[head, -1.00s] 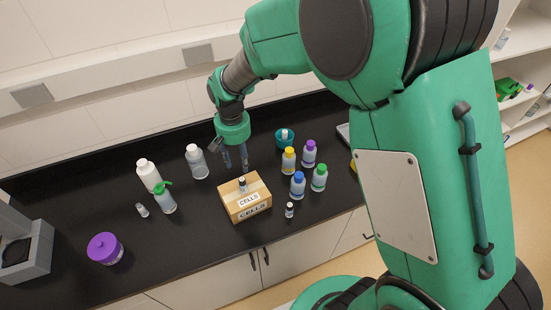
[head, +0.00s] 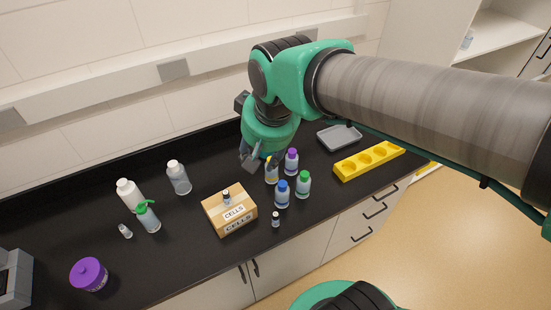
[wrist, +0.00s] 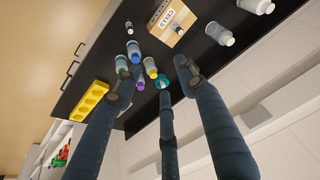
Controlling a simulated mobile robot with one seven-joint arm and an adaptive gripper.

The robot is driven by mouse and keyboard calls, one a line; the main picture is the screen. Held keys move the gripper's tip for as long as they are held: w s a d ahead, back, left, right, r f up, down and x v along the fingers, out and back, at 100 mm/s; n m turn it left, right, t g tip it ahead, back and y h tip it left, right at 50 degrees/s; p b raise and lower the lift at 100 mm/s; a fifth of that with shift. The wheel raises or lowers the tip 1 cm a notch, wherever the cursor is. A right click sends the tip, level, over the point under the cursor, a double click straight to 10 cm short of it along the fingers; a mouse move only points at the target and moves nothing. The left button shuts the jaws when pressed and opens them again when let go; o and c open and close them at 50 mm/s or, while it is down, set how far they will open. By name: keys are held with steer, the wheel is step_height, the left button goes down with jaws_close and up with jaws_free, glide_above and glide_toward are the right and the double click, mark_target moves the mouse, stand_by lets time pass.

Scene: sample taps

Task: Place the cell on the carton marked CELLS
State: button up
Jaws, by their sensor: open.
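The carton marked CELLS (head: 222,218) is a brown box on the black counter; it also shows at the top of the wrist view (wrist: 161,22). A small clear vial with a dark cap, apparently the cell (head: 227,199), stands upright on the carton's top, behind its label. It also shows in the wrist view (wrist: 179,30). My gripper (head: 262,160) is right of and behind the carton, above the counter near the yellow-capped bottle.
A similar small vial (head: 276,220) stands right of the carton. Blue-capped (head: 282,195), green-capped (head: 303,184), purple-capped (head: 291,162) and yellow-capped (head: 271,172) bottles crowd below my gripper. A yellow rack (head: 369,160) and grey tray (head: 339,138) lie right. White (head: 130,195) and clear (head: 179,178) bottles stand left.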

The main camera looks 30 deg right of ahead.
steer(key=s+d+r+t, duration=0.1)
steer(key=s+r, duration=0.1)
steer(key=s, duration=0.6)
steer(key=shift+s+d+n+t, duration=0.25)
steer(key=shift+n+t, duration=0.05)
step_height(320, 180, down, 11)
steer(key=b, duration=1.1)
steer(key=shift+f+b, duration=0.2)
steer(key=shift+b, duration=0.15)
